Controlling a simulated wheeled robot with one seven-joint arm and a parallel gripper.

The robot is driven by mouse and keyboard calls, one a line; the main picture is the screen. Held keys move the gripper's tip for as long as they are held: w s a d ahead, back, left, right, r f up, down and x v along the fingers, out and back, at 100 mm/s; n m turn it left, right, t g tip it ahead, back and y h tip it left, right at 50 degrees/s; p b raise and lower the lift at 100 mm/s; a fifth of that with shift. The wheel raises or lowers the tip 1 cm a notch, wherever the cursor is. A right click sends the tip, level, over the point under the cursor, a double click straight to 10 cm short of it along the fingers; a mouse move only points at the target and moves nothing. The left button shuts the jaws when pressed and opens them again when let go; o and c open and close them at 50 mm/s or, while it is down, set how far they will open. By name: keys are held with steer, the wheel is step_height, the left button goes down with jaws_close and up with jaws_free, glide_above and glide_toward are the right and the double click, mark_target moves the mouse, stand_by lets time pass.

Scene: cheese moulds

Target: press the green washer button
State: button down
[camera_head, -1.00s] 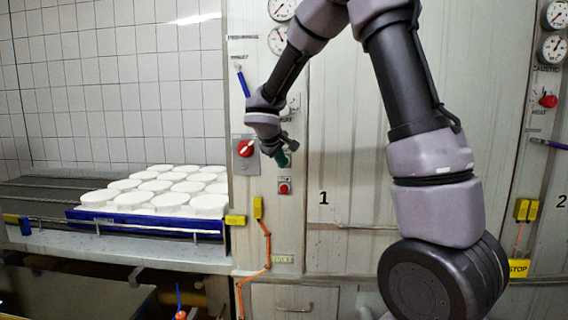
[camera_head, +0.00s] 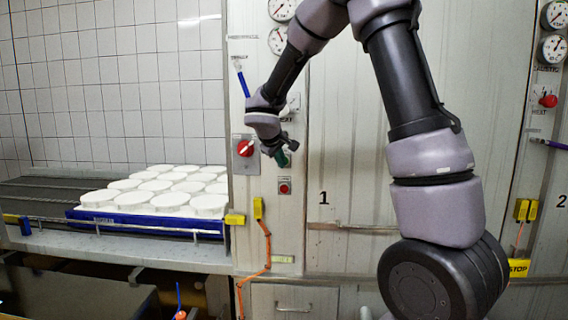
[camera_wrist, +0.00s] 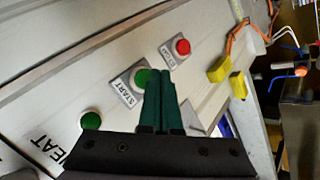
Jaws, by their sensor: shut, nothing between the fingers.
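A green button (camera_wrist: 141,77) on a square plate marked START shows in the wrist view, just left of my fingertips. My gripper (camera_wrist: 162,73) has its two green fingers shut together with nothing between them. The fingers cover the button's right edge; I cannot tell whether they touch it. In the head view my gripper (camera_head: 284,160) is at the panel of washer 1, just above the red stop button (camera_head: 285,188), and the START button is hidden behind it. The red button also shows beyond the fingertips in the wrist view (camera_wrist: 183,47).
Another green button (camera_wrist: 90,121) sits near the HEAT label. A red rotary switch (camera_head: 245,148) is left of my gripper. A blue tray (camera_head: 150,224) of white moulds (camera_head: 160,186) stands on the conveyor at left. A yellow block (camera_head: 258,207) with an orange cable hangs below.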

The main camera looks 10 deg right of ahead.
steer(key=shift+w, duration=0.1)
stand_by(0.3)
steer(key=shift+w+d, duration=0.15)
steer(key=shift+w, duration=0.15)
steer(key=shift+w+d, duration=0.15)
steer(key=shift+w, duration=0.35)
stand_by(0.6)
steer(key=shift+s, duration=0.1)
steer(key=shift+s+a, duration=0.3)
steer(key=shift+s, duration=0.5)
steer(key=shift+s+a, duration=0.25)
steer(key=shift+s, duration=0.55)
steer(key=shift+s+a, duration=0.25)
steer(key=shift+s, duration=0.55)
steer(key=shift+s+a, duration=0.25)
steer(key=shift+s, duration=0.55)
